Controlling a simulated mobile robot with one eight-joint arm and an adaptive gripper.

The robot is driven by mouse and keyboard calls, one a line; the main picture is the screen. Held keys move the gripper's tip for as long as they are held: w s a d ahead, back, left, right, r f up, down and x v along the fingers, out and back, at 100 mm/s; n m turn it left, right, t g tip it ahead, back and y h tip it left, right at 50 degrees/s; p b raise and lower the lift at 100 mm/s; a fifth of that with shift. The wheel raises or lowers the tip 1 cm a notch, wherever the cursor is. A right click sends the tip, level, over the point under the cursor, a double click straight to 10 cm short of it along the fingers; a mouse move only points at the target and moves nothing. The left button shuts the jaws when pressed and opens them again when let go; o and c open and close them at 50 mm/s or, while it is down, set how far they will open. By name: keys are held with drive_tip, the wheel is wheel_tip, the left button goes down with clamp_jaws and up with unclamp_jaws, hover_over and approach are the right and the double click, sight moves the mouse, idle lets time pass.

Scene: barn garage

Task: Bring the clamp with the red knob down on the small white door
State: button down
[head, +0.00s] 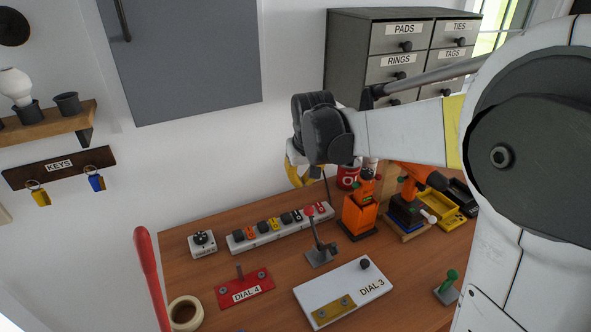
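The clamp with the red knob (320,248) stands on the wooden bench. Its grey base is bolted flat and its lever points up, tilted slightly left, with the red knob at the top. The small white door (325,288), labelled DIAL 3, lies flat just in front of the clamp. It has a black knob at its far right corner and a brass hinge at its near edge. The clamp lever is up, apart from the door. My gripper (299,176), with yellow parts, hangs above and behind the clamp. My wrist partly hides it, and its fingers cannot be made out.
A red DIAL 4 plate (244,289), a tape roll (185,313) and a red handle (150,275) are at left. A power strip (280,228) lies behind the clamp. A green-knob clamp (447,288) is far right.

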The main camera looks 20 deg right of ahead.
drive_tip(key=w+d+f, duration=0.2)
drive_tip(key=w, duration=0.1)
drive_tip(key=shift+w+f, duration=0.2)
drive_tip(key=shift+f, duration=0.1)
drive_tip(key=b+x, duration=0.2)
drive_tip(key=x, duration=0.8)
drive_tip(key=shift+s+d+f, duration=0.15)
drive_tip(key=shift+f, duration=0.05)
drive_tip(key=s, duration=0.1)
drive_tip(key=s+r, duration=0.1)
drive_tip(key=s, duration=0.1)
drive_tip(key=shift+s+r+b, duration=0.35)
drive_tip(key=shift+b, duration=0.05)
drive_tip(key=shift+s, duration=0.1)
